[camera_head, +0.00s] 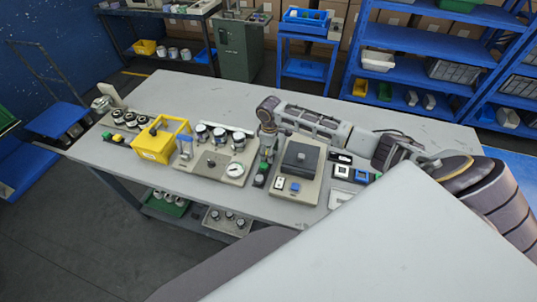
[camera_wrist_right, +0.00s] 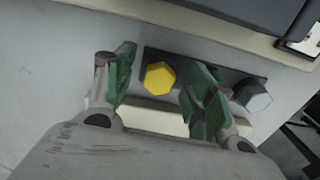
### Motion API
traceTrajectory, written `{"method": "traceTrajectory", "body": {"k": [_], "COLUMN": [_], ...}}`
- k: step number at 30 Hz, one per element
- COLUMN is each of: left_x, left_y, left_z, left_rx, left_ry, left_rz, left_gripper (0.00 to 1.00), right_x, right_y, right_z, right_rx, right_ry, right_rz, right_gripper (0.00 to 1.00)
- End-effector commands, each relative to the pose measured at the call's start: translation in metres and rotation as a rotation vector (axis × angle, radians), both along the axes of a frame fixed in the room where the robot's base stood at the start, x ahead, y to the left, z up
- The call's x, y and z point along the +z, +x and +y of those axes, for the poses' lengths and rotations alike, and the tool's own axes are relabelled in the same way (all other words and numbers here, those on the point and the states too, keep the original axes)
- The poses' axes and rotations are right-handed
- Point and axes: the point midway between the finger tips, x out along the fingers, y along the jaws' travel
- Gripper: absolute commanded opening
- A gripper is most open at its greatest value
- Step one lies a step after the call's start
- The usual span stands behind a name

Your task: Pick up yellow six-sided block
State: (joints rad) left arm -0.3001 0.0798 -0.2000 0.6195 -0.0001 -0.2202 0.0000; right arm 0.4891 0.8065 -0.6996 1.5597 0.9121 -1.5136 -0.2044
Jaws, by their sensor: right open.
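The yellow six-sided block (camera_wrist_right: 160,78) sits in a dark holder strip (camera_wrist_right: 185,64) in the right wrist view. My right gripper (camera_wrist_right: 164,72) is open, with its green-padded fingers on either side of the block. A gap shows on the left of the block and a smaller one on the right; I cannot tell how far above it the fingertips are. In the head view my right gripper (camera_head: 264,162) points down at the table, and the yellow block is hidden there. My left gripper is not in view.
In the head view a panel with a dark box (camera_head: 301,157) is close on the right, a gauge panel (camera_head: 207,174) on the left. A yellow bin (camera_head: 154,146) stands farther left.

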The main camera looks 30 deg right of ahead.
Motion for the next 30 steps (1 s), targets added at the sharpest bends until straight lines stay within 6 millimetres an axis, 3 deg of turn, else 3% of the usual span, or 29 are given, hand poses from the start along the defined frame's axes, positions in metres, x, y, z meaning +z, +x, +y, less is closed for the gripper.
{"method": "traceTrajectory", "body": {"k": [12, 21, 30], "left_x": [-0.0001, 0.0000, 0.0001], "left_y": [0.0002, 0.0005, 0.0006], "left_z": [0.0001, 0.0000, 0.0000], "left_rx": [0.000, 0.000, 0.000], "left_ry": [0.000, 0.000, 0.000], "left_rz": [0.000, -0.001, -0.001], "left_gripper": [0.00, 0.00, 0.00], "right_x": [-0.0001, 0.0000, 0.0002], "right_y": [0.0001, 0.0001, 0.0002], "right_z": [-0.0001, -0.0002, -0.0001], "right_rx": [0.000, 0.000, 0.000], "right_ry": [0.000, 0.000, 0.001], "right_rz": [0.000, 0.000, -0.001], "right_gripper": [0.54, 0.17, 0.15]}}
